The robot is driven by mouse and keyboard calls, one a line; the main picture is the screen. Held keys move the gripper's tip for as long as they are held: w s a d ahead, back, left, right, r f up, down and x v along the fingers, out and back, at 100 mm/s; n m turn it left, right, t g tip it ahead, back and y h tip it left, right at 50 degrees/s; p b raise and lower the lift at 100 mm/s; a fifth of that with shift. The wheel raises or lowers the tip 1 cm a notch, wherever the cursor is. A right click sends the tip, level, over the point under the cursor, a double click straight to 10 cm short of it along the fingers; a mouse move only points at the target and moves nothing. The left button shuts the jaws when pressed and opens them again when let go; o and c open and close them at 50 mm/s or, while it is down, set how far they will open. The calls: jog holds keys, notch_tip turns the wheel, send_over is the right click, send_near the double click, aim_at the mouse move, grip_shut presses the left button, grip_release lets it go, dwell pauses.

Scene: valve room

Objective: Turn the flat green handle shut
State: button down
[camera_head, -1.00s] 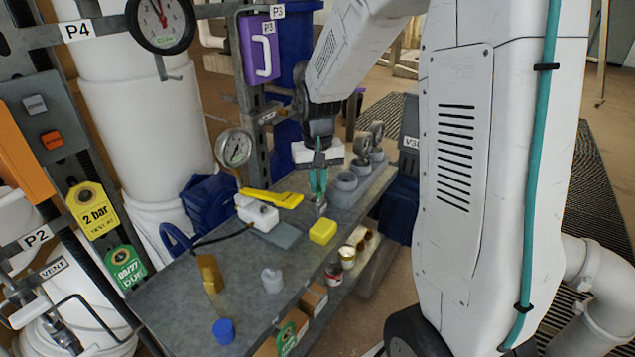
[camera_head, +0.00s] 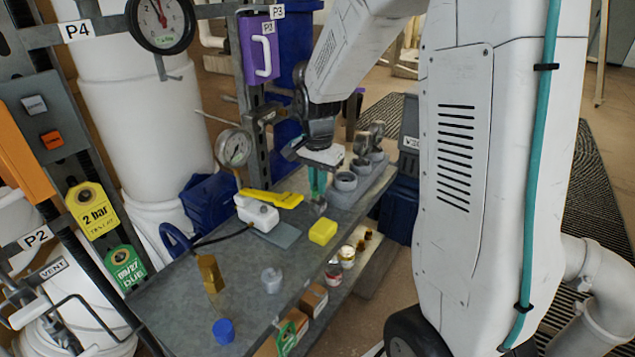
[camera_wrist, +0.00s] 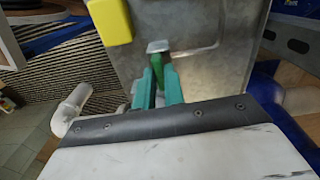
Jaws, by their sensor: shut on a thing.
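The flat green handle (camera_wrist: 158,68) shows in the wrist view as a short green strip between my gripper's teal fingers. A small pale metal fitting (camera_wrist: 158,46) sits just beyond it on the grey bench top. My gripper (camera_wrist: 159,84) is shut on the handle. In the head view my gripper (camera_head: 317,186) points down at the back part of the bench, with a small metal fitting (camera_head: 319,207) at its tips. The fingers hide the handle there, and its exact angle is hard to tell.
A yellow block (camera_head: 323,232) stands close in front of the gripper. A yellow lever (camera_head: 270,197) on a white body lies to its left. Grey sockets (camera_head: 346,182) and small gauges stand behind right. A brass piece (camera_head: 209,273), grey knob (camera_head: 272,280) and blue cap (camera_head: 224,331) stand nearer.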

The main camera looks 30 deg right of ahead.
jog(key=shift+m, duration=0.4)
jog(key=c, duration=1.5)
grip_release()
jog(key=shift+r, duration=0.15)
notch_tip(320, 180, up, 8)
jog(key=shift+f, duration=0.2)
